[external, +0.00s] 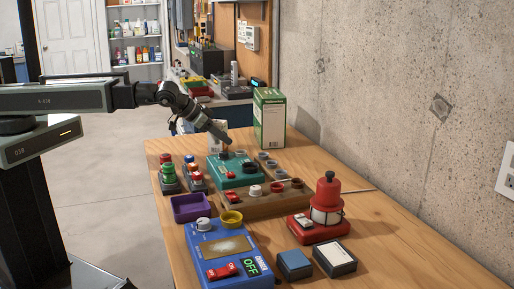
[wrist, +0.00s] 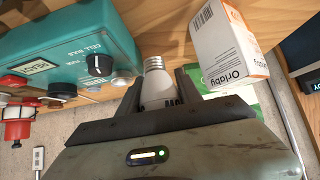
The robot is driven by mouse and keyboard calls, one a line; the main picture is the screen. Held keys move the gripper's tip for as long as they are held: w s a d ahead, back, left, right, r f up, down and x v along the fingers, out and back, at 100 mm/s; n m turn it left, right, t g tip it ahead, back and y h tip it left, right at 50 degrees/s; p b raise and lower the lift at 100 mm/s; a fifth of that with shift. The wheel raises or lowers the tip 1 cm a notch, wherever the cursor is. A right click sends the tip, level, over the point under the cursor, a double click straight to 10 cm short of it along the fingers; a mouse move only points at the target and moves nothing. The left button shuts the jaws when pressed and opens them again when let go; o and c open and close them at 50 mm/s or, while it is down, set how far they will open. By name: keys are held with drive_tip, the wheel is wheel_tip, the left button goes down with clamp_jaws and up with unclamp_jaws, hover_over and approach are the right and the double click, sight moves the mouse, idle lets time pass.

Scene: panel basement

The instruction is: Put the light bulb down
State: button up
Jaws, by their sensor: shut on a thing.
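The light bulb (wrist: 155,82) is held between my gripper's fingers (wrist: 165,88) in the wrist view, with its grey screw base pointing out past the fingertips. My gripper is shut on its white body. In the external view my gripper (external: 226,137) is above the far part of the table, close to the teal box. The bulb cannot be made out there. The teal box (wrist: 75,48), with a dial and a label, is left of the bulb in the wrist view, apart from it. It also shows in the external view (external: 233,176).
A white and orange carton (wrist: 222,55) stands close right of the bulb. A green and white box (external: 270,120) stands farther back by the wall. A wooden strip with knobs, a red lamp (external: 326,205), a blue box (external: 222,250) and a purple tray (external: 177,214) crowd the table. The right front tabletop is bare.

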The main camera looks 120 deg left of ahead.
drive_tip(key=w+a+n+g+y, duration=0.1)
drive_tip(key=a+n, duration=0.1)
drive_tip(key=w+a+f+n+g+b, duration=0.1)
drive_tip(key=w+a+n+g, duration=0.1)
drive_tip(key=a, duration=0.1)
drive_tip(key=w+a+n+g+y, duration=0.1)
drive_tip(key=w+a+n, duration=0.1)
drive_tip(key=shift+w+a+f+y+b, duration=0.2)
drive_tip(key=shift+f+y+b, duration=0.1)
drive_tip(key=shift+f+b, duration=0.1)
drive_tip(key=shift+s+a+n+g, duration=0.1)
drive_tip(key=shift+a+n+g, duration=0.15)
drive_tip(key=shift+n+g, duration=0.25)
drive_tip(key=w+a, duration=0.2)
drive_tip(key=w, duration=0.2)
drive_tip(key=w+a+f+b, duration=0.1)
drive_tip(key=w+a, duration=0.2)
drive_tip(key=w, duration=0.2)
drive_tip(key=w+a, duration=0.3)
drive_tip(key=w, duration=0.1)
drive_tip(key=shift+w+f, duration=0.15)
drive_tip(key=shift+f, duration=0.05)
drive_tip(key=f+b, duration=0.4)
drive_tip(key=shift+w, duration=0.2)
drive_tip(key=shift+r, duration=0.25)
drive_tip(key=shift+f, duration=0.2)
drive_tip(key=o, duration=1.4)
drive_tip(key=shift+c, duration=0.2)
